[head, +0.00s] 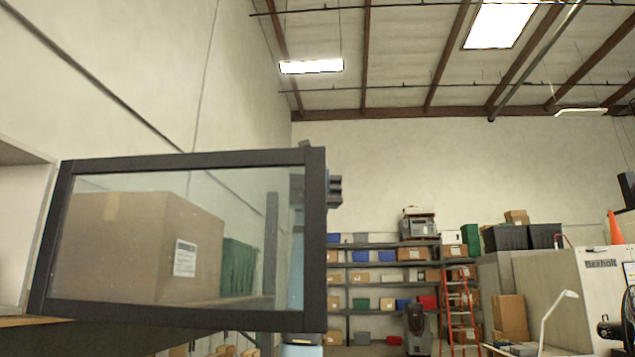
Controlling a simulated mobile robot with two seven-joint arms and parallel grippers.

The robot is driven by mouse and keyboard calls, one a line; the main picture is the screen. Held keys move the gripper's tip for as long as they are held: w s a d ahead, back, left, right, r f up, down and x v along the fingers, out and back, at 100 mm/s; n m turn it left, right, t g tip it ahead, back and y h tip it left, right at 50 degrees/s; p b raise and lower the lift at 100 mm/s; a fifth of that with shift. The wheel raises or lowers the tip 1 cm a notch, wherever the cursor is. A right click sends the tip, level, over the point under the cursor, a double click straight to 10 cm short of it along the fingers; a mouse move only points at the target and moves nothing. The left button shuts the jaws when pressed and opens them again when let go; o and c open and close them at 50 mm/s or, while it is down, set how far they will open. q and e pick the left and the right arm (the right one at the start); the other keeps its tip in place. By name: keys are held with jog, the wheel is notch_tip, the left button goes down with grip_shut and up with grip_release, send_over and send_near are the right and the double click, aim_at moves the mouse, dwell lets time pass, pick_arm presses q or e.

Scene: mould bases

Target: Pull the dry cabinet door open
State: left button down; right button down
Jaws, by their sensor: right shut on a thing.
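The dry cabinet door (190,323) is a glass pane in a dark frame, in the left half of the head view. It stands swung out from the pale cabinet body (22,235) at the left edge, whose opening shows beside it. My right gripper (335,191) is at the door's free right edge, mostly hidden behind the frame. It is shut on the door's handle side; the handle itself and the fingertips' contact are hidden. My left gripper is not in view.
Through the glass I see a large cardboard box (140,245) and a green bin (238,265). Farther back are shelves with bins (375,265), a red ladder (460,310) and a white cabinet (575,300) at right. Open air lies right of the door.

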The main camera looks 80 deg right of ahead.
jog(key=shift+d+r, duration=0.1)
dwell(0.3)
jog(key=c, duration=1.2)
grip_release()
jog(key=shift+a+r, duration=0.1)
jog(key=shift+a, duration=0.25)
jog(key=p+v, duration=0.1)
jog(key=v, duration=1.2)
jog(key=shift+w+d, duration=0.15)
jog(key=shift+d, duration=0.2)
